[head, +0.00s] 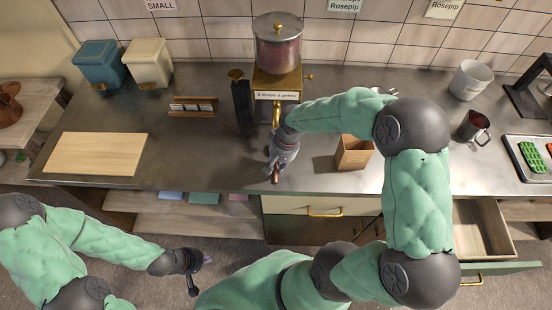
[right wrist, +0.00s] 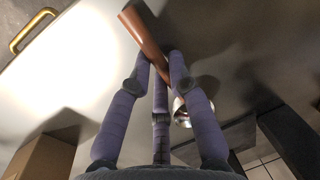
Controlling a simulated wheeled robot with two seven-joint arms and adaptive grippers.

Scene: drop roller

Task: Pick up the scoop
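The scoop has a brown wooden handle (right wrist: 147,33) and a shiny metal end (right wrist: 181,112), partly hidden by a finger in the right wrist view. My right gripper (head: 276,170) is over the front part of the counter, below the dispenser. In the right wrist view its fingers (right wrist: 160,62) close around the handle from both sides, with the handle's end sticking out beyond them. In the head view only a small brown bit of the scoop (head: 275,179) shows at the fingertips. My left gripper (head: 203,262) hangs low in front of the counter, apart from everything; its fingers are too small to read.
A dispenser (head: 278,45) with a brass tap stands behind my right gripper. A small open box (head: 353,153) stands right of it. A wooden board (head: 97,153) lies at left. A drawer (head: 483,228) is open at lower right. The counter between board and gripper is clear.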

